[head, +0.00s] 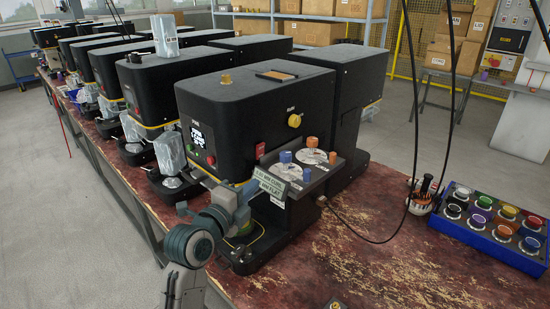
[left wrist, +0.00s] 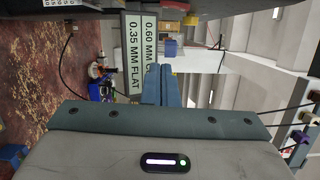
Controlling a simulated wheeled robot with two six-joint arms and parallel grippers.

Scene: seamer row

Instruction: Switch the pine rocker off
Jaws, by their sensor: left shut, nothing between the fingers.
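The nearest black seamer (head: 225,105) stands on the worn red bench. My left gripper (head: 250,187) is at the front of this seamer, close beside a hanging label plate (head: 270,186). In the left wrist view its fingers (left wrist: 162,70) are shut and empty, with the label plate (left wrist: 140,45) just beyond them. My right gripper is out of view.
A side shelf (head: 305,180) with blue and orange knobs juts from the seamer. More seamers (head: 120,75) run back left. A blue tray (head: 480,234) of coloured caps sits at right, near a hanging cable. The front bench is mostly clear.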

